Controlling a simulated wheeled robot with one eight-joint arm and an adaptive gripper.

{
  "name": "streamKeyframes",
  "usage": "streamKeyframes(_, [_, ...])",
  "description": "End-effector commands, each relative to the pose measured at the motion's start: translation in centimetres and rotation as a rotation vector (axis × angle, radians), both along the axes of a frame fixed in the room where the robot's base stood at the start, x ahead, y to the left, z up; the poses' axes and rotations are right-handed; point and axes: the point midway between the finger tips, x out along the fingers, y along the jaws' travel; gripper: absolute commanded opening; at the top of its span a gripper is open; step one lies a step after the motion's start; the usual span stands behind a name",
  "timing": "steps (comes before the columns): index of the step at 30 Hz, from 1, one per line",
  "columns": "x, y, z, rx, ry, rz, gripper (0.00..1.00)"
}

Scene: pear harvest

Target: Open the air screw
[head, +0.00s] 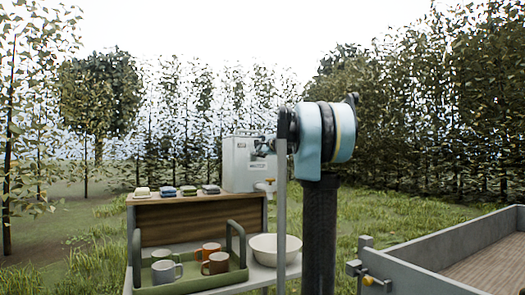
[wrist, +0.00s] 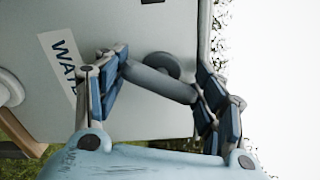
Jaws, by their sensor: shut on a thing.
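The light grey water canister (head: 239,163) stands on top of the wooden shelf unit. It fills much of the wrist view (wrist: 150,28), tilted there, with part of its label (wrist: 62,62) showing. The air screw (wrist: 160,84) is a grey bar with a round part behind it on the canister's face. My gripper (wrist: 160,92) has one finger at each end of the bar and is shut on it. In the head view my gripper (head: 263,147) is at the canister's right side, partly hidden by my arm, and the screw cannot be made out.
A tap (head: 265,186) is low on the canister. Folded cloths (head: 189,190) lie on the shelf top. Below are a green tray (head: 215,281) with several mugs and a white bowl (head: 275,249). A grey cart (head: 440,260) stands at right.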

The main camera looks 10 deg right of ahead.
Motion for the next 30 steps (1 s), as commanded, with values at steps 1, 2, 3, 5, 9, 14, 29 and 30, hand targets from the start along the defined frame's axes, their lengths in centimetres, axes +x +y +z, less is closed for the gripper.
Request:
streamKeyframes(1, [-0.09, 0.09, -0.17, -0.044, -0.014, 0.001, 0.4])
streamKeyframes(2, [-0.11, 0.1, -0.18, -0.071, -0.022, 0.002, 0.4])
streamKeyframes(3, [-0.1, 0.13, -0.19, -0.106, -0.033, 0.003, 0.4])
streamKeyframes(5, [-0.12, 0.16, -0.21, -0.157, -0.05, 0.004, 0.4])
streamKeyframes(9, [-0.14, 0.21, -0.25, -0.268, -0.086, 0.005, 0.4])
streamKeyframes(14, [-0.18, 0.26, -0.31, -0.373, -0.12, 0.006, 0.4])
streamKeyframes(29, [-0.16, 0.15, -0.4, -0.519, -0.166, 0.004, 0.41])
streamKeyframes(30, [-0.15, 0.15, -0.4, -0.521, -0.167, 0.004, 0.41])
